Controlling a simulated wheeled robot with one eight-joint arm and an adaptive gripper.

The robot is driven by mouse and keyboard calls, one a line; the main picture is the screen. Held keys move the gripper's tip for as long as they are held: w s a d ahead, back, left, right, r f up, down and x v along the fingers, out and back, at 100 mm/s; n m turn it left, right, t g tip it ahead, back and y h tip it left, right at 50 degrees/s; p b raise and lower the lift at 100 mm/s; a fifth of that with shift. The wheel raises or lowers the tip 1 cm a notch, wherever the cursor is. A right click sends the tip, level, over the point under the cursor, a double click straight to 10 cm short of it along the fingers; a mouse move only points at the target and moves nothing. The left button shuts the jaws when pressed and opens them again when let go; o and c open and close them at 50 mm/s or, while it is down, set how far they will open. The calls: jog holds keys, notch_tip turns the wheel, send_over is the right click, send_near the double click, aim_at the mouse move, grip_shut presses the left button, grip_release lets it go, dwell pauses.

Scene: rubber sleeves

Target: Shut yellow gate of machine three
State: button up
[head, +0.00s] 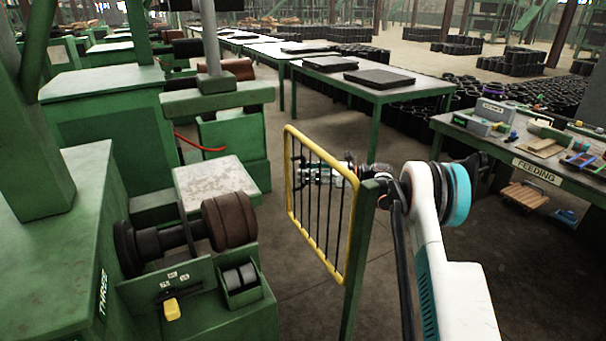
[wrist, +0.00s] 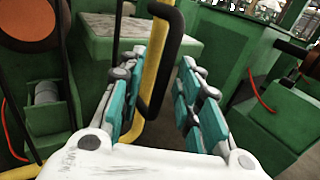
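The yellow gate (head: 289,175) is a tubular frame with black vertical bars, on a green post (head: 358,260). It stands open, swung out to the right of machine three (head: 103,290), which carries a "THREE" label. My gripper (head: 303,170) is seen partly through the gate's bars, near its free edge. In the wrist view my gripper (wrist: 160,66) has teal fingers spread apart, with the gate's yellow upright (wrist: 172,50) and a black bar between them. Gaps show on both sides, more clearly at right; whether a finger touches the bar I cannot tell.
Machine three's rollers (head: 228,222) and a small control panel with a yellow knob (head: 172,308) are at lower left. A green bench labelled "FEEDING" (head: 537,171) stands at right. Tables with black slabs (head: 385,79) stand behind. The floor around the gate looks clear.

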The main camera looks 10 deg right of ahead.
jog(key=v, duration=1)
jog(key=shift+d, duration=0.3)
jog(key=shift+s+f, duration=0.1)
